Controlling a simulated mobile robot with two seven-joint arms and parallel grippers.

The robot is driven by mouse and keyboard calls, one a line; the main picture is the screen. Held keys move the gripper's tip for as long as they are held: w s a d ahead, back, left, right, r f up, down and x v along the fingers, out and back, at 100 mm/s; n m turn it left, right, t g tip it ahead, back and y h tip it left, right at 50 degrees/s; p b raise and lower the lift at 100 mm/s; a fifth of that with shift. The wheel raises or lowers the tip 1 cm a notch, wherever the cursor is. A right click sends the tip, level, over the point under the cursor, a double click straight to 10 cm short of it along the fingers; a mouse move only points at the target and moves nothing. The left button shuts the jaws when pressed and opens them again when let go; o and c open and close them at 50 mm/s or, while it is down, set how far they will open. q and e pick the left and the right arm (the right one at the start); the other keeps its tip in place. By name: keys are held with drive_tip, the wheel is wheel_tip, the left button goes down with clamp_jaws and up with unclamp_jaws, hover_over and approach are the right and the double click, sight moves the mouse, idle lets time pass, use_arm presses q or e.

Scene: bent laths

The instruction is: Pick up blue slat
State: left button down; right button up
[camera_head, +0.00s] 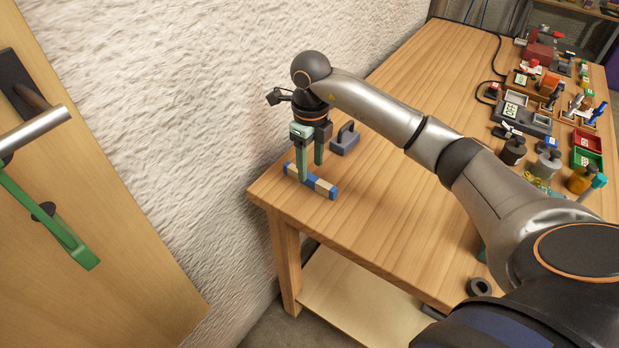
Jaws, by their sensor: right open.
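The blue slat (322,187) lies on the wooden table near its left corner, by the white wall. It is blue with pale beige bands. My right gripper (311,172) points down over the slat, its green-grey fingers apart on either side of the slat's middle or just above it. I cannot tell whether the fingers touch it. Part of the slat is hidden behind the near finger.
A grey block with a handle (345,138) stands just behind the gripper. Several tools, bins and small parts crowd the table's right side. A dark ring (479,287) lies near the front edge. The middle of the wooden table (400,85) is clear. The rough wall (200,90) is close on the left.

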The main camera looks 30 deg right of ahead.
sight(310, 176)
drive_tip(key=shift+a+f, duration=0.1)
drive_tip(key=shift+f, duration=1.4)
drive_tip(key=shift+c, duration=0.4)
clamp_jaws()
